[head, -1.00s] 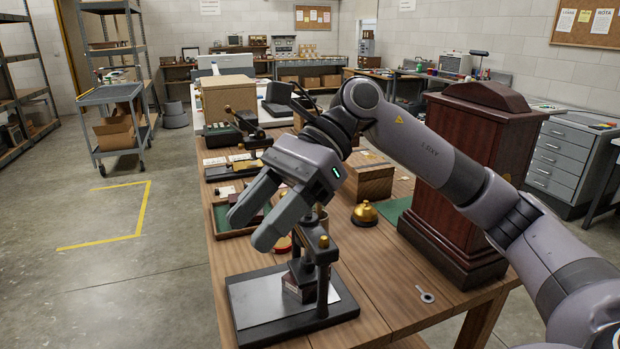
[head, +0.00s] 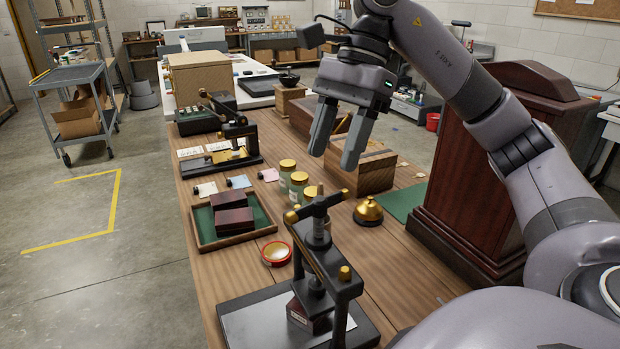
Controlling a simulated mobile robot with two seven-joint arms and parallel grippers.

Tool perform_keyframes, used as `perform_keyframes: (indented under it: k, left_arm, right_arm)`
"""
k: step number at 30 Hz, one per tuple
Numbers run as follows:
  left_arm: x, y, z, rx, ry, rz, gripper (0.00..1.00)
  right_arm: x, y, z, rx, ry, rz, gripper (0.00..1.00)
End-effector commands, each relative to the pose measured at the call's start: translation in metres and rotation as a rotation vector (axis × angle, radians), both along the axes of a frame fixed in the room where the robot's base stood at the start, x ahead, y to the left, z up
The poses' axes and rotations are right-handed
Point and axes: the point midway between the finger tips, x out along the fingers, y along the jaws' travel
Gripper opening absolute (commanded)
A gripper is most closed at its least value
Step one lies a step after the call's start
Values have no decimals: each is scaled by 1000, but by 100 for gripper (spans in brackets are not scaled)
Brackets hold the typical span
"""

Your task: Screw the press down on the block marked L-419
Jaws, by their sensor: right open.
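The press (head: 341,289) stands on a dark base plate (head: 262,318) at the near edge of the wooden table. It has a dark frame, a central screw and a crossbar handle (head: 318,205) with brass knobs on top. A small dark red block (head: 303,318) with a pale label sits on the base under the press; its lettering is too small to read. Whether the press plate touches the block I cannot tell. My right gripper (head: 335,160) is open and empty, above and behind the press, over a wooden box. My left gripper is not in view.
A green-lined tray (head: 262,215) holds two dark red blocks (head: 233,220). Several gold-lidded jars (head: 287,166), a red-rimmed dish (head: 276,253) and a brass bell (head: 368,211) stand near the press. A wooden box (head: 375,172) and a tall mahogany cabinet (head: 455,190) stand to the right.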

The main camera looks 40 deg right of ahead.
Motion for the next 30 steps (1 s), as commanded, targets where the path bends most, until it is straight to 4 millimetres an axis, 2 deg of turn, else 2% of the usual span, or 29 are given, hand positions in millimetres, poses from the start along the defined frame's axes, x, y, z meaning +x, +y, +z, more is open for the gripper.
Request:
perform_keyframes:
  k: [9,16,29,30]
  left_arm:
    - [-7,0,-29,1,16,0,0]
    - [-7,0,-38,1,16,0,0]
    - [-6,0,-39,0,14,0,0]
    - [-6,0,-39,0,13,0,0]
  right_arm:
    - [0,14,-37,1,3,4,50]
    - [0,24,-59,1,2,3,50]
    - [0,27,-65,1,0,0,50]
    - [0,27,-65,1,0,0,40]
